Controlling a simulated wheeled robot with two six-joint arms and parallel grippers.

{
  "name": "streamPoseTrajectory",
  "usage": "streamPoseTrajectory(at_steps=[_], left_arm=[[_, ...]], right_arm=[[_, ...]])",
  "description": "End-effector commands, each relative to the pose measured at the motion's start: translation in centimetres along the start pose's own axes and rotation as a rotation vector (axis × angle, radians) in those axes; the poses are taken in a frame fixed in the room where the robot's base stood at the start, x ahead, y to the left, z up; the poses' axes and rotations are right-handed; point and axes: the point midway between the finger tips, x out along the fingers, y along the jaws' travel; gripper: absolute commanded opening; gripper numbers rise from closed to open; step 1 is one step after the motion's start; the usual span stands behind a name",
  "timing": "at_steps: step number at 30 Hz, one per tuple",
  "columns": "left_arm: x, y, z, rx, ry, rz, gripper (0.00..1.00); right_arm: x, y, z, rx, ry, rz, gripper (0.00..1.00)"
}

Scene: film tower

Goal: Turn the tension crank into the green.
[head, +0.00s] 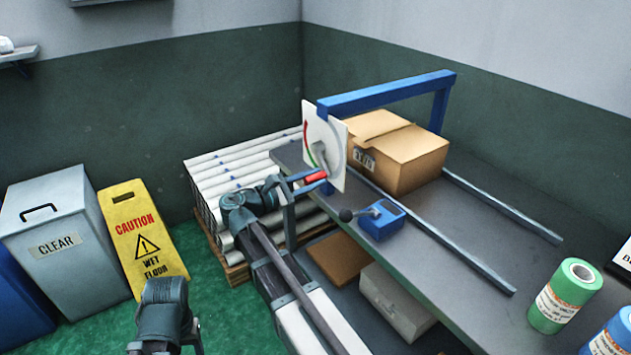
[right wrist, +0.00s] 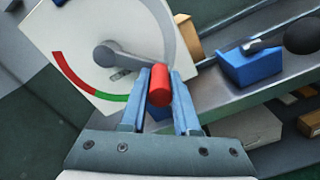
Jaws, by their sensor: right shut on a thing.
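The white dial plate (head: 337,135) stands upright at the table's far left end, under a blue frame. In the right wrist view the plate (right wrist: 80,35) shows a red arc (right wrist: 72,75) and a shorter green arc (right wrist: 112,98) below it. The grey crank arm (right wrist: 130,58) runs from the hub toward the lower right, to the right of the green arc's end. My right gripper (head: 308,182) is shut on the crank's red handle (right wrist: 160,86), with a blue finger on each side of it. My left gripper does not show; only a dark part of my left arm is at the bottom.
A blue block with a black-knobbed lever (head: 383,220) sits on the grey table (head: 470,240) near the crank. A cardboard box (head: 405,160) stands behind the plate. Green (head: 560,305) and blue (head: 610,335) rolls stand at right. A yellow wet-floor sign (head: 143,240) and a grey bin (head: 60,250) stand left.

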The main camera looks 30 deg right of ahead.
Motion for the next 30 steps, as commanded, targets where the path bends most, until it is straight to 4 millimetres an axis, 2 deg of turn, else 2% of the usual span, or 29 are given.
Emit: streamPoseTrajectory(at_steps=[1,13,30], left_arm=[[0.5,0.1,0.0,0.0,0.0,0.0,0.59],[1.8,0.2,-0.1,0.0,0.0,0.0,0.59],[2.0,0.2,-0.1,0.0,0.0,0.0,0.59]], right_arm=[[0.0,0.1,-0.7,0.043,0.001,0.0,0.0],[0.0,1.4,-3.2,0.422,0.001,0.0,0.0],[0.0,4.7,-5.5,0.961,0.002,0.001,0.0]])
